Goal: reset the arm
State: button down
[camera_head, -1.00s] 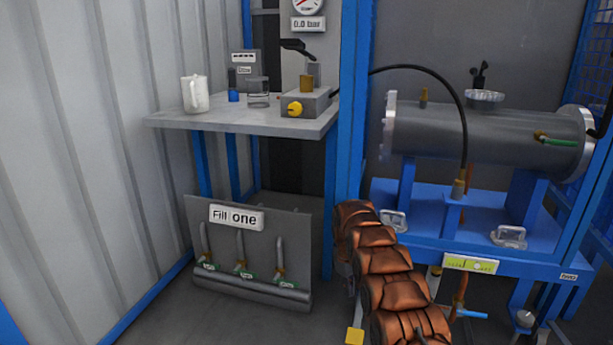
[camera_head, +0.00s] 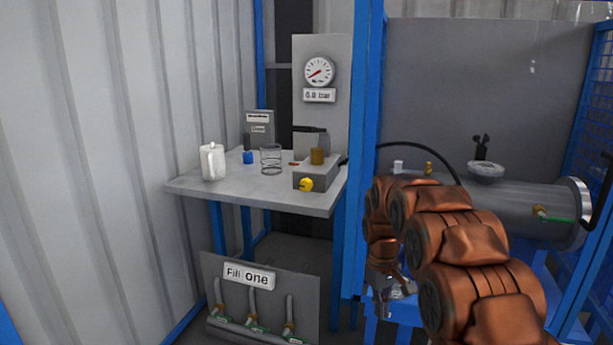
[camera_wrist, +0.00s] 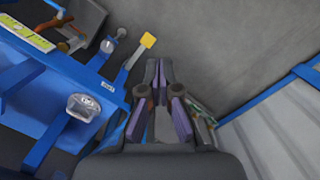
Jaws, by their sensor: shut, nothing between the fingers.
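My gripper (camera_wrist: 158,78) shows in the wrist view with its two dark fingers together and nothing between them. It points down past the edge of the blue stand (camera_wrist: 62,130), over the grey floor (camera_wrist: 205,50). In the head view my copper-coloured arm is bent in the right half, and my gripper hangs low at the arm's far end, partly hidden by the arm. The grey flanged shell (camera_head: 520,205) lies behind my arm, which hides its left part.
A side table (camera_head: 255,190) holds a white jug (camera_head: 212,162), a glass beaker (camera_head: 270,158) and a pump box (camera_head: 316,176). A pressure gauge (camera_head: 319,71) hangs above. A "Fill one" panel (camera_head: 260,290) stands below. A blue post (camera_head: 360,150) is close left of my arm.

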jog(key=s+r+m+p, duration=0.1)
jog(key=s+r+p, duration=0.6)
jog(key=s+r, duration=0.45)
jog(key=s+r+m+p, duration=0.2)
jog(key=s+r+p, duration=0.7)
jog(key=s, duration=0.5)
jog(key=s+r+m+p, duration=0.2)
jog(key=s+r+p, duration=0.8)
jog(key=s, duration=0.4)
jog(key=shift+s+d+r+g+y, duration=0.15)
jog(key=shift+r+g+y, duration=0.15)
jog(key=shift+r, duration=0.35)
jog(key=shift+d, duration=0.1)
